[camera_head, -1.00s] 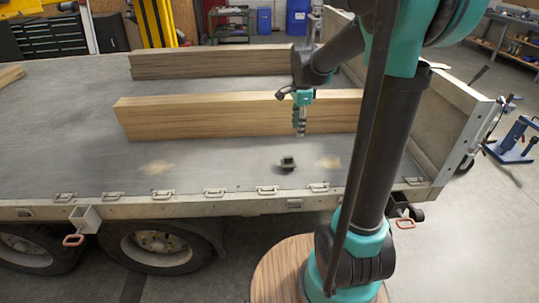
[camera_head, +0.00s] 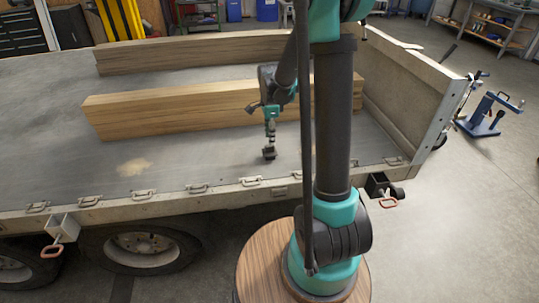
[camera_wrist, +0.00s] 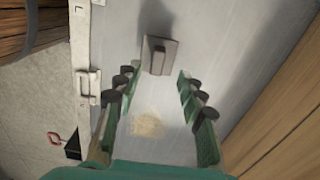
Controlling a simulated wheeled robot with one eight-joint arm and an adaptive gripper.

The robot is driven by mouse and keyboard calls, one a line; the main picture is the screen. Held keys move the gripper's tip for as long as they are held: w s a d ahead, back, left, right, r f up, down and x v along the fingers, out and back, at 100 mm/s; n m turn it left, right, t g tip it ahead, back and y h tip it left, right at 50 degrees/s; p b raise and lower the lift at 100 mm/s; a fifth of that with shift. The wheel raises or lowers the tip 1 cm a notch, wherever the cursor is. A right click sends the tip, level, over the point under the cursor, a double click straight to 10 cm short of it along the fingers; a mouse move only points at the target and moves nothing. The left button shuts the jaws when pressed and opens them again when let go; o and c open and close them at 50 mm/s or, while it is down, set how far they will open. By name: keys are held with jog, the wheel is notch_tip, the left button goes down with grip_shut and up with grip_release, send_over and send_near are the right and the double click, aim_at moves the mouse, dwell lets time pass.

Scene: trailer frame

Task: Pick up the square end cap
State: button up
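The square end cap (camera_head: 269,155) is a small dark piece on the grey trailer bed (camera_head: 190,165), near its front edge. In the wrist view the end cap (camera_wrist: 160,62) is a square plate with a raised block on it. My gripper (camera_head: 270,144) points down right over the cap in the head view. In the wrist view my gripper (camera_wrist: 156,76) is open, with the green and dark fingers spread apart. The cap shows between and just beyond the fingertips. I cannot tell whether they touch it.
A long wooden beam (camera_head: 170,108) lies behind the gripper, with another beam (camera_head: 190,50) farther back. Metal tie-down latches (camera_head: 198,188) line the bed's front edge. A side wall (camera_head: 410,90) closes the right end. The bed left of the cap is clear.

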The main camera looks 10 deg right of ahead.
aim_at(270, 152)
jog(key=shift+s+a+f, duration=0.1)
jog(key=shift+f, duration=1.2)
jog(key=shift+s+f, duration=0.1)
jog(key=shift+f, duration=1.2)
jog(key=shift+c, duration=0.3)
grip_shut()
